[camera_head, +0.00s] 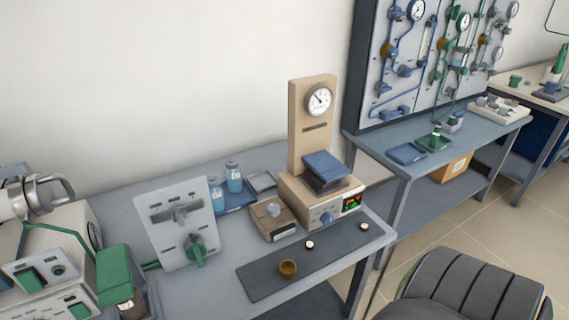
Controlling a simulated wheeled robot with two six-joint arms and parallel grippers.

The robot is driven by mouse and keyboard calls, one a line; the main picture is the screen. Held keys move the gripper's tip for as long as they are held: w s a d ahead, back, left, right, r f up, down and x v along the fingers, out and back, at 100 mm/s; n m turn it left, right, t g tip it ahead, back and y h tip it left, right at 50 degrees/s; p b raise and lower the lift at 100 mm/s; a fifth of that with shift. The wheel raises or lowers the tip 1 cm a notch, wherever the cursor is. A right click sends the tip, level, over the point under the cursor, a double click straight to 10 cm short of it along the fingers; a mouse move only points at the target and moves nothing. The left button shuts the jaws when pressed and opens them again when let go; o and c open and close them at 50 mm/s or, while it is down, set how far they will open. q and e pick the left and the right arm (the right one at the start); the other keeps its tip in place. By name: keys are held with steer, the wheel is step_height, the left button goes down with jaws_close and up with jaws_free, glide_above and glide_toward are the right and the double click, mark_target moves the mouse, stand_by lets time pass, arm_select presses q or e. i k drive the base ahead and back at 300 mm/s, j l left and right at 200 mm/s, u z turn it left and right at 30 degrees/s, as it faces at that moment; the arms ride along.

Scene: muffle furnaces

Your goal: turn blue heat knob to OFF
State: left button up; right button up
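A blue knob (327,219) sits on the front face of a beige bench instrument (297,198), left of a small dark display (352,202) with lit green and orange marks. The knob's label and pointer direction are too small to read. The instrument has a tall beige column (312,125) with a round dial gauge (319,101) and a blue block (327,166) on a platform. Neither of my grippers shows in the head view, and nothing visibly touches the knob.
A dark mat (262,280) with a small brass-coloured cup (288,268) lies in front of the instrument. A beige box (272,219), blue-labelled bottles (233,176) and a grey panel with a green valve (197,250) stand left. A black padded chair (470,285) is at lower right.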

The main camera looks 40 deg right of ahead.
mark_target(326, 219)
steer(key=l+u, duration=0.2)
steer(key=l, duration=0.2)
steer(key=k+l+u, duration=0.2)
steer(key=l, duration=0.2)
steer(key=l+u, duration=0.2)
steer(key=l, duration=0.2)
steer(key=k+l+u, duration=0.2)
steer(key=l, duration=0.15)
steer(key=k+l+u, duration=0.2)
steer(key=l, duration=0.15)
steer(key=k+l+u, duration=0.2)
steer(key=l, duration=0.15)
steer(key=i, duration=0.1)
